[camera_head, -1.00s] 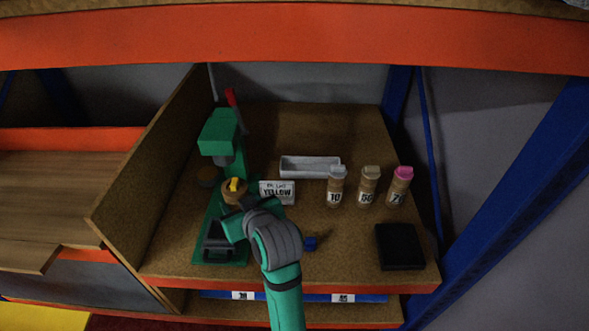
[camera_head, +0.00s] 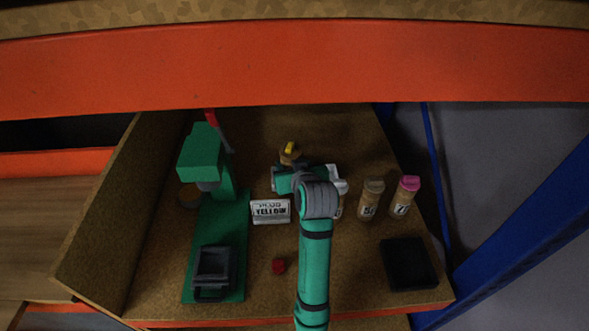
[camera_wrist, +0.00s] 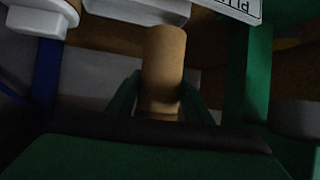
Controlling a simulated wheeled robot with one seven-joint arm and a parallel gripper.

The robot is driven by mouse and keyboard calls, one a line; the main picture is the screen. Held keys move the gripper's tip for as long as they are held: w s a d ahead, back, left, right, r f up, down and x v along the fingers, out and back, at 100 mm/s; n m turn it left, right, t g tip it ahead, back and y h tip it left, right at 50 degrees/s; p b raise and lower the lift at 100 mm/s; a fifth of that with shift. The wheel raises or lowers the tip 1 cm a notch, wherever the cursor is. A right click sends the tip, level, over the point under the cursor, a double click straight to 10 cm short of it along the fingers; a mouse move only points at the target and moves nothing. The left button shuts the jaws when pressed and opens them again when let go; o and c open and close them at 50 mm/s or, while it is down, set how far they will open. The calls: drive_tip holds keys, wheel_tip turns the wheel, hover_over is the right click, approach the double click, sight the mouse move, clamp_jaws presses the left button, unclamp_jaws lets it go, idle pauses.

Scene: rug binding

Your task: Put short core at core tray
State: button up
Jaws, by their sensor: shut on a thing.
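In the wrist view the core (camera_wrist: 163,72) stands between both fingers. The core tray is a pale grey, shallow, long tray, mostly hidden behind my gripper and wrist in the head view. A pale block at the top of the wrist view (camera_wrist: 140,9) is probably part of it. The core appears over or close to the tray; its height above it cannot be told.
Capped bottles (camera_head: 371,200) (camera_head: 404,197) stand right, one partly behind my wrist. A black tray (camera_head: 408,264) lies front right, a red block (camera_head: 278,266) front centre. An orange shelf beam (camera_head: 300,65) crosses above.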

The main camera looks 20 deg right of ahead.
drive_tip(key=w+f, duration=0.3)
drive_tip(key=f, duration=0.1)
drive_tip(key=w+d+f, duration=0.1)
drive_tip(key=w+f, duration=0.2)
drive_tip(key=w, duration=0.1)
drive_tip(key=w+d+f, duration=0.1)
drive_tip(key=w+f, duration=0.3)
drive_tip(key=shift+w+d+f, duration=0.2)
drive_tip(key=shift+d+f, duration=0.05)
drive_tip(key=shift+f, duration=0.1)
drive_tip(key=shift+s+d+f, duration=0.15)
drive_tip(key=shift+s+d, duration=0.05)
drive_tip(key=shift+d, duration=0.15)
drive_tip(key=shift+w+a+f, duration=0.1)
drive_tip(key=shift+a+f, duration=0.05)
drive_tip(key=shift+a, duration=0.45)
drive_tip(key=o, duration=1.1)
drive_tip(key=shift+o, duration=0.4)
drive_tip(key=shift+d, duration=0.2)
